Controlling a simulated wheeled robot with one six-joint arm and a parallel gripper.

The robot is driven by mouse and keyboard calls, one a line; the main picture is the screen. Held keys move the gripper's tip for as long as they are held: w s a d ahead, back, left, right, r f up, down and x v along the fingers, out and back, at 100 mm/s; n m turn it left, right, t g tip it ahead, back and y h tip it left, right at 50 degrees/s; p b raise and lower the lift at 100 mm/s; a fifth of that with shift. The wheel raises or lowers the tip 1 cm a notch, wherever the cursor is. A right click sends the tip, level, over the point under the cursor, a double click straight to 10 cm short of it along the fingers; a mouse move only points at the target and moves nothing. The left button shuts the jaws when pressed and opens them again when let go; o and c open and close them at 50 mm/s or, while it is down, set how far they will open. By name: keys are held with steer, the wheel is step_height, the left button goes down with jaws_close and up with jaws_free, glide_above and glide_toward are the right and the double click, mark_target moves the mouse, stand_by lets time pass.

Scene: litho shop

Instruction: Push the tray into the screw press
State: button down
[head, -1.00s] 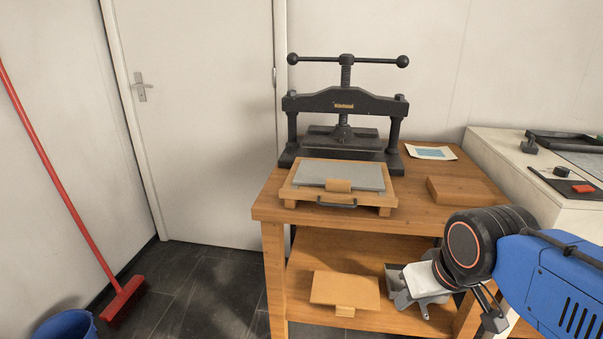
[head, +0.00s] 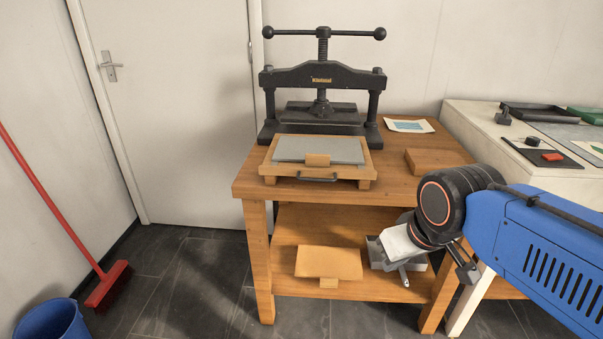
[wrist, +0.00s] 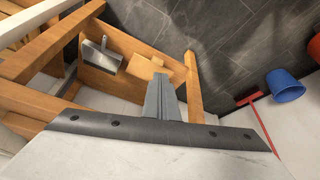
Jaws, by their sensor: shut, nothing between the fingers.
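The tray (head: 269,169) is a low wooden frame on feet with a dark pull handle (head: 317,179) at its front. It holds a grey slab (head: 340,150) and a small wooden block (head: 317,160). It stands on the wooden table directly in front of the black screw press (head: 322,75), whose raised platen shows behind it. My gripper (head: 405,282) hangs low at the table's front right, below the tabletop and apart from the tray. In the wrist view my gripper (wrist: 160,78) shows with its fingers together and empty, pointing toward the lower shelf.
The table (head: 400,165) also bears a paper print (head: 409,126) and a wooden block (head: 432,160). Its lower shelf holds a wooden board (head: 329,262). A pale counter (head: 470,125) stands right. A red broom (head: 60,215) and blue bucket (head: 52,320) stand left.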

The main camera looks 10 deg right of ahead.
steer(key=w+a+r+n, duration=0.3)
steer(key=w+r+n, duration=0.35)
steer(key=n, duration=0.25)
steer(key=n+h, duration=0.1)
steer(key=n, duration=2.1)
glide_toward(267, 168)
steer(key=s+a+r, duration=0.2)
steer(key=s, duration=0.4)
steer(key=shift+n+g, duration=0.3)
steer(key=x, duration=0.3)
steer(key=w+x, duration=0.1)
steer(key=x, duration=0.3)
steer(key=w+d+r+x, duration=0.1)
steer(key=x, duration=0.3)
steer(key=shift+w+d+f, duration=0.15)
steer(key=shift+f, duration=0.15)
steer(key=shift+w+d, duration=0.2)
steer(key=shift+w, duration=0.4)
steer(key=shift+w, duration=0.1)
